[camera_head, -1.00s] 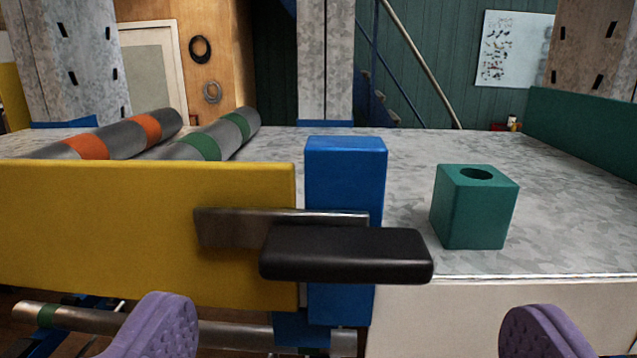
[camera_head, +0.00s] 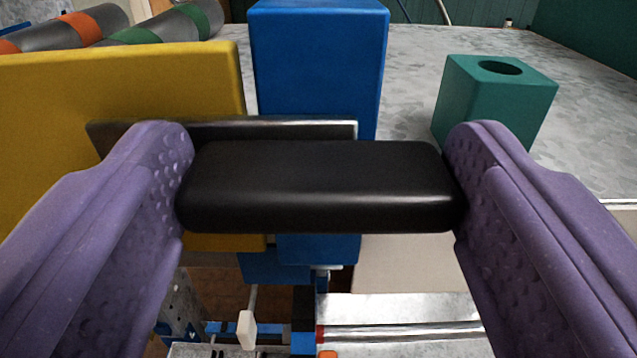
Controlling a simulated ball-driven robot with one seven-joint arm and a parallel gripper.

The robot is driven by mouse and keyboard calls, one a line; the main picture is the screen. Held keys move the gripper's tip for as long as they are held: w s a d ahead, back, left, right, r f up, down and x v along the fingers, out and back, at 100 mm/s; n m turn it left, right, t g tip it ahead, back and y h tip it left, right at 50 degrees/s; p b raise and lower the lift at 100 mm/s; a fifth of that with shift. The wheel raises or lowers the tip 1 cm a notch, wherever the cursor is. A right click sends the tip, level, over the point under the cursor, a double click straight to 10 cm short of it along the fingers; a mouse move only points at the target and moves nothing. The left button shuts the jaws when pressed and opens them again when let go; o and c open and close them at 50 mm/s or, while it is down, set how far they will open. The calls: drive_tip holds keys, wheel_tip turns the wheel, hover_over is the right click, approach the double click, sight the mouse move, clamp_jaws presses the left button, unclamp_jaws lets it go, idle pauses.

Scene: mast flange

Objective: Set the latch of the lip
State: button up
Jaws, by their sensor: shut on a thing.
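The latch has a black handle (camera_head: 318,187) on a flat metal bar (camera_head: 270,129). The bar lies across the right end of the yellow lip (camera_head: 120,105) and the front of a blue post (camera_head: 318,70). My gripper (camera_head: 320,190) has one purple finger at each end of the black handle, touching it. It is shut on the handle lengthwise. The fingers hide part of the yellow lip and the left part of the bar.
A green block with a round hole (camera_head: 497,100) stands on the grey metal deck (camera_head: 420,60) to the right. Metal rollers with orange (camera_head: 80,28) and green (camera_head: 185,22) bands lie behind the lip at left. Metal framework shows below.

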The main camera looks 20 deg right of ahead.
drive_tip(key=shift+m, duration=0.4)
drive_tip(key=m+b, duration=0.1)
drive_tip(key=m, duration=0.2)
drive_tip(key=shift+d+m, duration=0.1)
drive_tip(key=shift+m, duration=0.3)
drive_tip(key=m, duration=0.4)
drive_tip(key=shift+d+b, duration=0.1)
drive_tip(key=shift+b, duration=0.2)
drive_tip(key=m, duration=0.5)
drive_tip(key=shift+s, duration=0.1)
drive_tip(key=m, duration=0.4)
drive_tip(key=shift+f, duration=0.15)
drive_tip(key=shift+m, duration=0.3)
drive_tip(key=o, duration=1.5)
drive_tip(key=shift+d+f, duration=0.1)
drive_tip(key=shift+c, duration=0.2)
